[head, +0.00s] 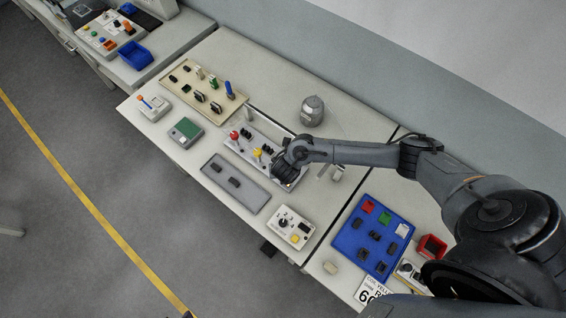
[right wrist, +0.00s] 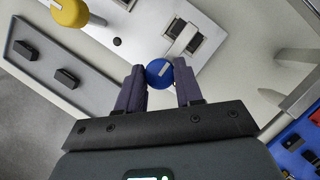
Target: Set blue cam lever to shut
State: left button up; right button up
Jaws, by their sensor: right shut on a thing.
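The blue cam lever shows its round blue knob with a pale stripe (right wrist: 160,72) in the right wrist view, at the edge of a silver panel (right wrist: 140,40). The panel also shows in the head view (head: 232,147). My right gripper (right wrist: 160,76) has its two dark fingers on either side of the knob and is shut on it. In the head view my right gripper (head: 286,172) is over the panel's right end and hides the blue knob. The lever's base is hidden by the knob. My left gripper is in neither view.
On the same panel stand a red knob (head: 234,135) and a yellow knob (head: 257,152). A grey tray (head: 236,185) lies in front. A control box (head: 290,227) and a blue board (head: 370,236) are to the right. A grey canister (head: 313,110) stands behind.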

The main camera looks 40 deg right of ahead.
dwell(0.4)
jog(key=o, duration=1)
jog(key=shift+r, duration=0.1)
jog(key=shift+s+a+r, duration=0.1)
jog(key=shift+r, duration=0.2)
jog(key=p+v, duration=0.5)
jog(key=v, duration=0.5)
jog(key=shift+p, duration=0.3)
